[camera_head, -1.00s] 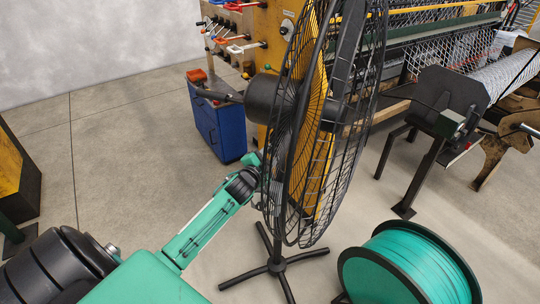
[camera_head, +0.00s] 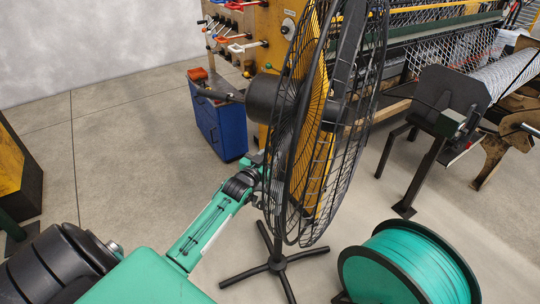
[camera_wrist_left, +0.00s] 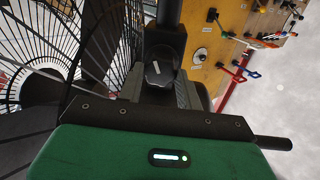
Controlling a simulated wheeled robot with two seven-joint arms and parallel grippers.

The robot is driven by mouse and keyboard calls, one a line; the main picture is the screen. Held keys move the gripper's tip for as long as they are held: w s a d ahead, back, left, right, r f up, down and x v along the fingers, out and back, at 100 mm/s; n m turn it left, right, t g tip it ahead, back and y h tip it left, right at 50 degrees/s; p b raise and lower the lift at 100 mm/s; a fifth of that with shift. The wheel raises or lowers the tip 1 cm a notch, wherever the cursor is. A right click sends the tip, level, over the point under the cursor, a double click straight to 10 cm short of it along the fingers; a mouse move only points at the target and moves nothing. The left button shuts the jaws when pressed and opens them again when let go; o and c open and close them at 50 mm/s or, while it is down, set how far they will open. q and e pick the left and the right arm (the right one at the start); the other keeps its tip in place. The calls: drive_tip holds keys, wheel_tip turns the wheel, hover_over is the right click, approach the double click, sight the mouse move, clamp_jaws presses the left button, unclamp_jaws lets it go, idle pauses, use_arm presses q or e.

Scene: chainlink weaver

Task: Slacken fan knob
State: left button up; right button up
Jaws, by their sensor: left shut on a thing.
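The black pedestal fan (camera_head: 268,98) with its wire cage stands in front of me in the head view, on a stand with splayed feet. In the left wrist view the dark fan knob (camera_wrist_left: 160,68) sits on the fan's pole, between the two fingers of my left gripper (camera_wrist_left: 160,88). The gripper is shut on the knob. In the head view my left gripper (camera_head: 259,168) reaches the pole behind the cage, and its fingertips and the knob are mostly hidden there. My right gripper is not in view.
A teal spool (camera_head: 408,268) with black rims stands on the floor at the lower right. The weaving machine fills the upper right.

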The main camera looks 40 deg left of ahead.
use_arm(q)
drive_tip(key=shift+n, duration=0.5)
drive_tip(key=o, duration=1)
drive_tip(key=shift+s+f, duration=0.15)
drive_tip(key=shift+s, duration=0.35)
drive_tip(key=shift+s+d+b, duration=0.15)
drive_tip(key=shift+s+b, duration=0.45)
drive_tip(key=shift+s, duration=1.55)
drive_tip(key=shift+s+d+b, duration=0.2)
drive_tip(key=shift+s+b, duration=0.45)
drive_tip(key=shift+s, duration=1.45)
drive_tip(key=shift+s+d+b, duration=0.15)
drive_tip(key=shift+s+b, duration=0.45)
drive_tip(key=shift+s, duration=1.55)
